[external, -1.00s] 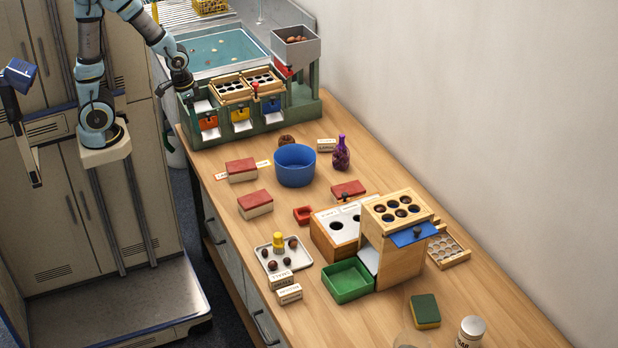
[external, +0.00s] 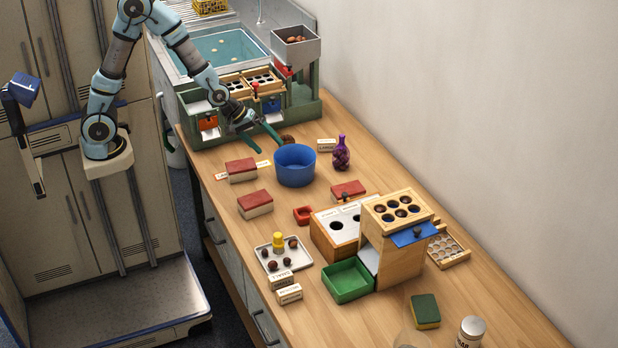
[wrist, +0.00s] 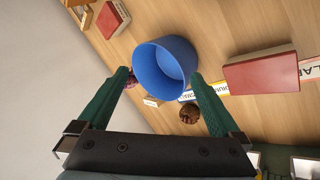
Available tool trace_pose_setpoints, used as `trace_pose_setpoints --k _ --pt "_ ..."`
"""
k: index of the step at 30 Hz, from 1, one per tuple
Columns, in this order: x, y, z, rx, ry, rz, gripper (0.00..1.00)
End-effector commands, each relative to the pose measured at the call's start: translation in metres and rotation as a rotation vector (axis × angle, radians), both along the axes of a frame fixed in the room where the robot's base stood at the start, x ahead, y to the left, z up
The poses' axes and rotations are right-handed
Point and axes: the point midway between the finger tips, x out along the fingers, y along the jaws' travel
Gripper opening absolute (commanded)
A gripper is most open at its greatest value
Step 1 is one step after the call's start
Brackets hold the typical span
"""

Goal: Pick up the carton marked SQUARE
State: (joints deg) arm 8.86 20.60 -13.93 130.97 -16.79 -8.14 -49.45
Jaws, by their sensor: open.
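Several red-topped cartons stand on the table: one at the back left (external: 241,170), one nearer the front left (external: 255,204) and one right of centre (external: 348,189). I cannot read the word SQUARE on any of them. In the wrist view, one red-topped carton (wrist: 262,72) lies at the right and another (wrist: 113,18) at the upper left. My gripper (external: 270,147) is open and empty, just behind the blue bowl (external: 294,167) and right of the back-left carton. In the wrist view the bowl (wrist: 163,70) lies between the fingers.
A purple bottle (external: 341,154), a small lettered block (external: 326,145) and a brown round thing (external: 287,140) stand near the bowl. A white tray (external: 302,262), a green bin (external: 348,281) and a wooden holed box (external: 405,262) fill the front.

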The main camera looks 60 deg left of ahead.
Motion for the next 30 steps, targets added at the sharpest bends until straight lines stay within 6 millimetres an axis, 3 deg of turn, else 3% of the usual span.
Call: trace_pose_setpoints --k 1,6,12,16,21,25,30 --pt "0.019 -0.027 -0.017 -0.116 -0.016 0.108 1.0" --pt "0.073 -0.098 -0.039 -0.564 -0.04 0.524 1.0" --pt "0.112 -0.152 -0.069 -1.114 -0.004 1.01 1.0" --pt "0.123 -0.165 -0.086 -1.393 0.014 1.257 1.0" --pt "0.128 -0.168 -0.098 -1.589 0.019 1.429 1.0" --pt "0.137 -0.169 -0.102 -1.63 0.019 1.464 1.0" --pt "0.161 -0.171 -0.112 -1.629 0.018 1.462 1.0"
